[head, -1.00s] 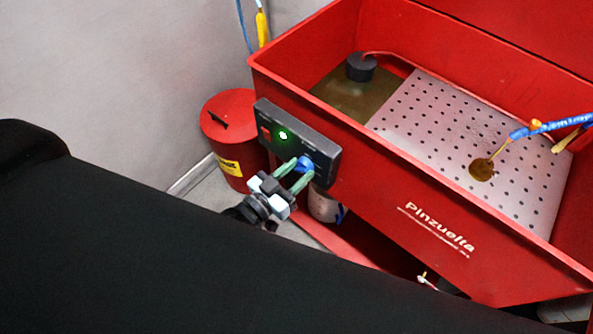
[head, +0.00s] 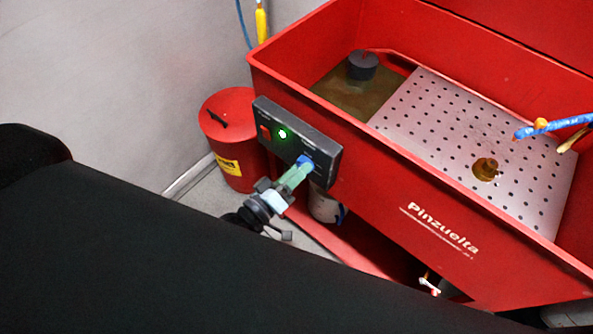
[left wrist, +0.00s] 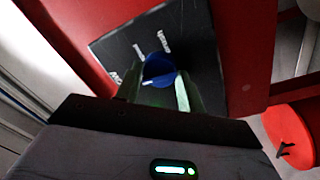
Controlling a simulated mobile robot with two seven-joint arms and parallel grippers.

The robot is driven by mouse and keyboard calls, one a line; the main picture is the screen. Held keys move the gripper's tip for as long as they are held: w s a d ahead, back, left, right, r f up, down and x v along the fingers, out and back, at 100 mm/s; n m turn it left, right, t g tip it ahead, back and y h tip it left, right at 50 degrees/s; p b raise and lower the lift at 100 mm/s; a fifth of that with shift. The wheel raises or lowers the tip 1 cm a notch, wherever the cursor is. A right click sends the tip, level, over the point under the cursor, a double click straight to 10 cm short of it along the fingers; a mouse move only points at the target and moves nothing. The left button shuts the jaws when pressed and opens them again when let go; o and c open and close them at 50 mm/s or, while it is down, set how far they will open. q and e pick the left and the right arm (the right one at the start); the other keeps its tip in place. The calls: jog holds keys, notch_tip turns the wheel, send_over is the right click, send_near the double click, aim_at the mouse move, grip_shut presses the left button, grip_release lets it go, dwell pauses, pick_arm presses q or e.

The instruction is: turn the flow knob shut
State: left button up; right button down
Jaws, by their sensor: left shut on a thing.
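The blue flow knob (head: 306,160) sits at the right part of the black control panel (head: 276,128) on the front of the red washer tub. My left gripper (head: 299,168) reaches it from below left, its greenish fingers shut on the knob. In the left wrist view the knob (left wrist: 160,68) lies between the two fingertips (left wrist: 160,88), with a pale mark at its lower left; the fingers hide part of its sides. No liquid stream shows below the blue nozzle (head: 540,129). My right gripper is not in view.
A green light (head: 283,134) is lit beside a red switch (head: 265,131) on the panel. A red lidded can (head: 228,115) stands close left of the tub. The tub (head: 370,165) holds a perforated tray (head: 450,120) with a brassy drain (head: 485,169).

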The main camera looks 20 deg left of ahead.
pick_arm(q)
jog(key=shift+n, duration=0.5)
jog(key=o, duration=1)
jog(key=shift+c, duration=0.2)
jog(key=v, duration=0.7)
jog(key=shift+s+b, duration=0.4)
jog(key=shift+s, duration=0.05)
jog(key=shift+a, duration=0.1)
